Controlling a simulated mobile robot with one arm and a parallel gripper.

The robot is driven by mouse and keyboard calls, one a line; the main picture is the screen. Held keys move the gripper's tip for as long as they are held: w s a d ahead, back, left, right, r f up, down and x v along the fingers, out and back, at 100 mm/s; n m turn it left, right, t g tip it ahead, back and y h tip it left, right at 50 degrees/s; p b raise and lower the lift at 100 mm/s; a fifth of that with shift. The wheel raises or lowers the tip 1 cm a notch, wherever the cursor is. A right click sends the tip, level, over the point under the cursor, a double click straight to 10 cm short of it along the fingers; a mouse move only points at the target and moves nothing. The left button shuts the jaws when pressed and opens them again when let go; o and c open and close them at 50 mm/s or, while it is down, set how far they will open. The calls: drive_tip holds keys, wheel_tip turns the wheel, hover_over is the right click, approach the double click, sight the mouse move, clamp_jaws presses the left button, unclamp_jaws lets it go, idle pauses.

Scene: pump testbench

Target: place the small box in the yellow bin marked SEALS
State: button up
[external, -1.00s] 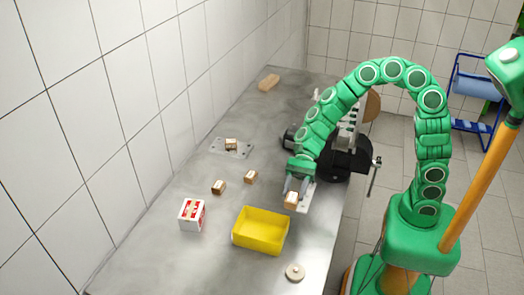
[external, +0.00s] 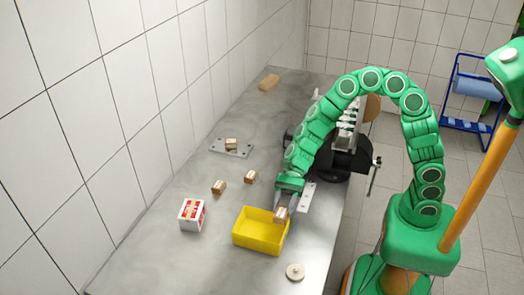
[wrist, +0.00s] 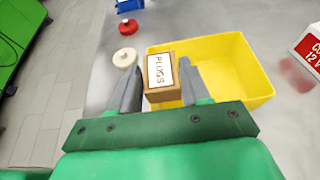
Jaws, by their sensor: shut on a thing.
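The yellow bin (external: 259,239) stands on the grey bench and looks empty where I can see inside; no SEALS marking is legible. My gripper (external: 283,206) is shut on a small brown box (external: 281,215) with a white label. In the external view the box is at the bin's right rim, seemingly above it. In the wrist view the small box (wrist: 159,77) sits between the two fingers of my gripper (wrist: 158,82), overlapping the left part of the yellow bin (wrist: 240,72). The exact height over the rim is hard to tell.
A white and red box (external: 192,214) stands left of the bin. Two small brown boxes (external: 218,187) (external: 251,177) lie behind it, and another sits on a grey plate (external: 231,149). A round pale knob (external: 295,271) lies in front. A black vise (external: 345,160) stands at the right.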

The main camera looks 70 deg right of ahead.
drive_tip(key=shift+f, duration=0.55)
drive_tip(key=o, duration=1.1)
drive_tip(key=shift+c, duration=0.2)
drive_tip(key=shift+r, duration=0.55)
drive_tip(key=v, duration=1.2)
drive_tip(key=shift+s, duration=0.1)
